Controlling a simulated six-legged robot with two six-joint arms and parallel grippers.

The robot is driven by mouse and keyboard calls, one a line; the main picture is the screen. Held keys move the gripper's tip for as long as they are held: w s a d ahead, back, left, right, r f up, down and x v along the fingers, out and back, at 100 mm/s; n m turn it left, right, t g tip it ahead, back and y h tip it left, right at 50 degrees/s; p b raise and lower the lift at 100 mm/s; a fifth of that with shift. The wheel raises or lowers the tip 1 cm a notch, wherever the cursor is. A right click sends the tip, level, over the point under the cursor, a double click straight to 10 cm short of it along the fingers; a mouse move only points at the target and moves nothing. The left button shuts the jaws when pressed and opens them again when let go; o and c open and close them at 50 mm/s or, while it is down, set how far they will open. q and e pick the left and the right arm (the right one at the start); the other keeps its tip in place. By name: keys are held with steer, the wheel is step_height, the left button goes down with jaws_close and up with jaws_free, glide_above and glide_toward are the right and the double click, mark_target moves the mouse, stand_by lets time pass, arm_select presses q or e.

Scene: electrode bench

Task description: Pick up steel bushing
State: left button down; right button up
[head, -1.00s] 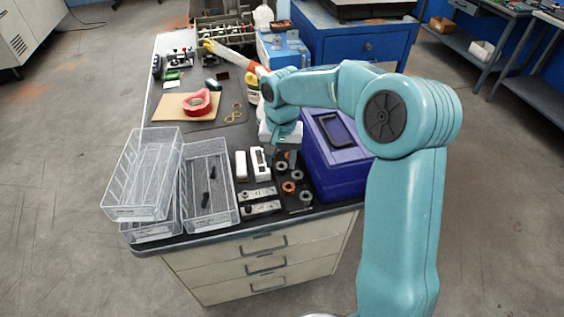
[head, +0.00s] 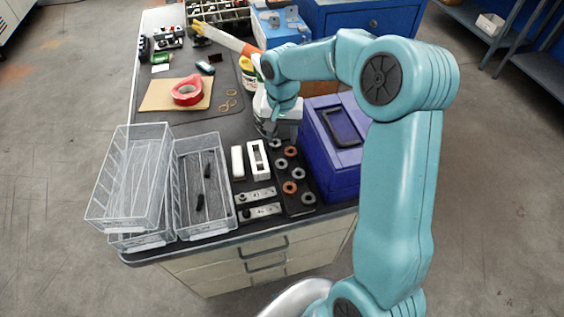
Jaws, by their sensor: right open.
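Several ring-shaped bushings sit on a black tray (head: 294,211) near the bench's front edge. Grey steel bushings (head: 281,163) (head: 298,172) (head: 308,198) alternate with copper-coloured ones (head: 289,187) (head: 291,151). A darker ring (head: 275,145) lies at the tray's far end. My right gripper (head: 272,134) points down just beyond the far end of the tray, close to the dark ring. It is open, small in the picture, and I see nothing held. Its exact height above the bench is hard to tell. My left gripper does not show.
A blue-purple case (head: 340,178) stands close on the right of the tray. White blocks (head: 258,160) and metal plates (head: 262,211) lie on its left, then wire baskets (head: 206,222). Red tape (head: 187,91) on cardboard and a bottle (head: 250,78) stand farther back.

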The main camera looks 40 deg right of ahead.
glide_above(281, 162)
steer(key=s+a, duration=0.1)
steer(key=s, duration=0.1)
steer(key=f, duration=0.7)
steer(key=shift+w+f, duration=0.15)
steer(key=shift+w, duration=0.1)
steer(key=f, duration=0.1)
steer(key=f+p, duration=0.1)
steer(key=f, duration=0.3)
steer(key=shift+w+d+f, duration=0.15)
steer(key=shift+w+d, duration=0.1)
steer(key=shift+w, duration=0.15)
steer(key=c, duration=0.8)
